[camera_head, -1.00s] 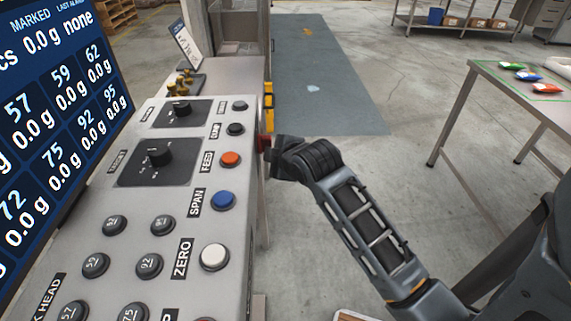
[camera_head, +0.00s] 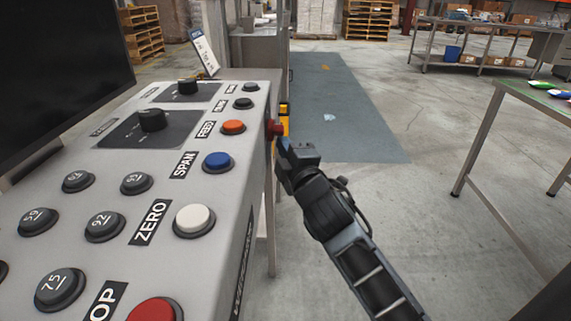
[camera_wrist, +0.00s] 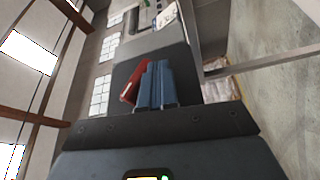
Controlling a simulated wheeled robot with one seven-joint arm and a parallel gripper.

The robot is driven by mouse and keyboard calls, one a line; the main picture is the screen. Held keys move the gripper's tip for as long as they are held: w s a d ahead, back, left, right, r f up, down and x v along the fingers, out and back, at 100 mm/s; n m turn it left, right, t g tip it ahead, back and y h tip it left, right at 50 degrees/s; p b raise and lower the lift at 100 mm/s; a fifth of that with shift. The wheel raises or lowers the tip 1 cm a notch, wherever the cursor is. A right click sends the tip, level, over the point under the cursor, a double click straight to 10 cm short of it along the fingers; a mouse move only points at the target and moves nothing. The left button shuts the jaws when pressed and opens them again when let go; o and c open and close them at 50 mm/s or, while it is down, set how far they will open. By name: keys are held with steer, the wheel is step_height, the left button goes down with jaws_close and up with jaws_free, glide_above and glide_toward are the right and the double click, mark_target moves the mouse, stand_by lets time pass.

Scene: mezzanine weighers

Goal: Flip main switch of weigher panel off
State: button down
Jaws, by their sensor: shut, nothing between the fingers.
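The weigher panel (camera_head: 75,152) is a grey sloped console with knobs and buttons at the left of the head view. Its main switch shows as a red handle (camera_head: 275,129) with a yellow part (camera_head: 284,112) on the panel's right side. My gripper (camera_head: 283,146) is shut and empty, its tips close by the red handle. In the wrist view the shut fingers (camera_wrist: 154,84) stand beside the red handle (camera_wrist: 132,82); I cannot tell whether they touch. The switch's exact angle is hard to read. The panel's screen (camera_head: 60,70) is black.
A white ZERO button (camera_head: 193,219), a blue SPAN button (camera_head: 217,161) and a red button (camera_head: 155,310) sit near the panel's right edge. A table (camera_head: 520,92) stands at the right. The floor between is clear.

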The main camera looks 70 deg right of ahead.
steer(key=shift+d+f+t+h+b, duration=0.2)
steer(key=shift+t+h+b, duration=0.2)
steer(key=shift+b, duration=0.45)
steer(key=shift+w+d+n+t+h+b, duration=0.15)
steer(key=shift+n+t+h+b, duration=0.15)
steer(key=shift+n+t+b, duration=0.5)
steer(key=shift+d+b, duration=0.2)
steer(key=shift+b, duration=0.45)
steer(key=shift+g, duration=0.3)
stand_by(0.4)
